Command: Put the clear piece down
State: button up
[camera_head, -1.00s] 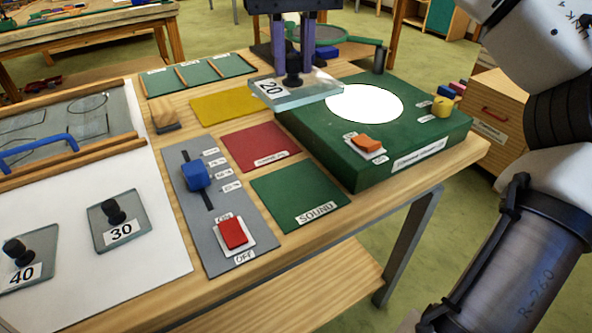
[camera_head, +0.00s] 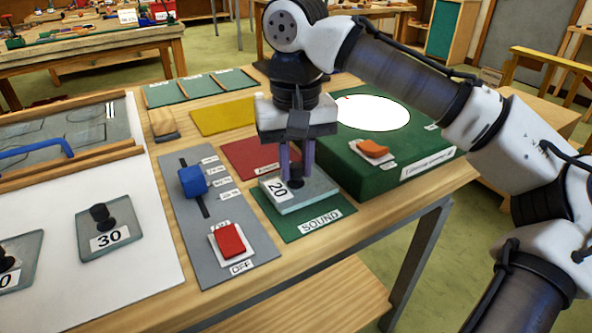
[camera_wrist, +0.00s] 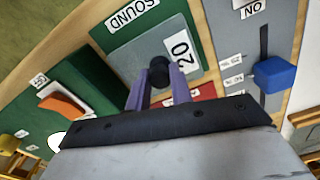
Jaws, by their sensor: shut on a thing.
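The clear piece (camera_head: 318,192) is a glass square labelled 20 with a black knob on top. My gripper (camera_head: 296,178) is shut on its knob, with the fingers pointing down. The piece is over the green SOUND mat (camera_head: 318,226), covering most of its far part; I cannot tell whether it touches the mat. In the wrist view my gripper (camera_wrist: 160,85) holds the black knob (camera_wrist: 160,68), and the clear piece (camera_wrist: 185,62) shows over the green mat (camera_wrist: 120,42).
The red mat (camera_head: 243,157) lies behind, partly hidden by my gripper. The grey panel (camera_head: 232,200) with a blue slider (camera_head: 193,181) and red switch (camera_head: 229,240) is left. The green light box (camera_head: 360,176) stands right. Pieces 30 (camera_head: 109,232) and 40 (camera_head: 18,262) lie on white paper.

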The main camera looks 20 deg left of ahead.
aim_at(296, 165)
jog(key=shift+f, duration=0.7)
jog(key=shift+f, duration=0.1)
jog(key=o, duration=0.8)
jog(key=shift+o, duration=0.2)
notch_tip(296, 165, up, 12)
jog(key=p, duration=0.2)
